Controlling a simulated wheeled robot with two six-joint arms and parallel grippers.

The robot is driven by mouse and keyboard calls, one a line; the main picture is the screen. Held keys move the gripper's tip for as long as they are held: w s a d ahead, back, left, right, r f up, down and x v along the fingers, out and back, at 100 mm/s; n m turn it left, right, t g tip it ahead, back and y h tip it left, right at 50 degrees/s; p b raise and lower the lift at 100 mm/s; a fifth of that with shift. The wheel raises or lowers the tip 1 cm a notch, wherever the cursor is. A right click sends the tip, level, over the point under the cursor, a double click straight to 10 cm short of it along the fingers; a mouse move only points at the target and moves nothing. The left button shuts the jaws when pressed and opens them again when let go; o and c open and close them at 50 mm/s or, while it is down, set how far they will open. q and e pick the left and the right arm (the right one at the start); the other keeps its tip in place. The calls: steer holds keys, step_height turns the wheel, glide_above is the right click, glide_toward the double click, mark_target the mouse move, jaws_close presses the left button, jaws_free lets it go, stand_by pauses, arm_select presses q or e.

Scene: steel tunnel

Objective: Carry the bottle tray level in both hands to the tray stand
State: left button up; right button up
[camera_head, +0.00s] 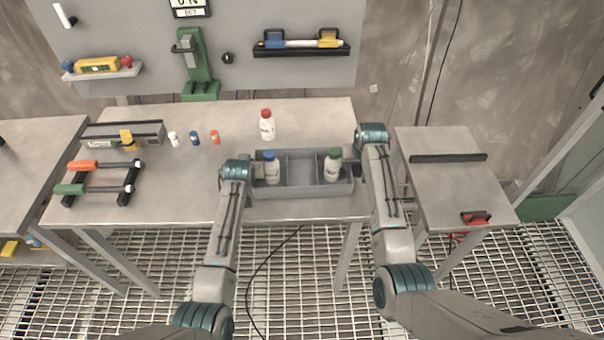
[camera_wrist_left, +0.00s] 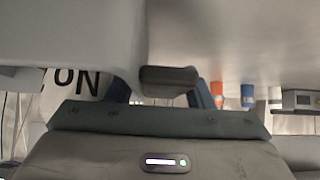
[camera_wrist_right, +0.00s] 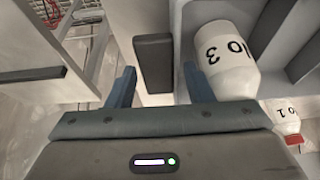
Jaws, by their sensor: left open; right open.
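The grey bottle tray (camera_head: 303,191) sits on the workbench. A blue-capped bottle (camera_head: 272,172) stands in its left compartment and a green-capped bottle (camera_head: 332,170) in its right one; the middle one looks empty. A red-capped bottle (camera_head: 267,128) stands on the bench behind the tray. My left gripper (camera_wrist_left: 160,88) is open at the tray's left end, its fingers either side of a dark handle (camera_wrist_left: 168,80). My right gripper (camera_wrist_right: 160,82) is open at the right end, a dark handle (camera_wrist_right: 153,63) between its fingers. The small table (camera_head: 448,185) at right appears to be the tray stand.
A dark bar (camera_head: 448,158) and a red clamp-like item (camera_head: 476,217) are on the right table. A gap separates it from the bench. A green stand (camera_head: 198,65) is behind.

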arm_select(q)
steer(key=c, duration=1)
arm_select(e)
steer(key=c, duration=1)
arm_select(q)
steer(key=shift+w+r, duration=0.1)
steer(key=shift+r, duration=0.15)
arm_select(e)
steer(key=shift+w+r, duration=0.1)
steer(key=shift+r, duration=0.15)
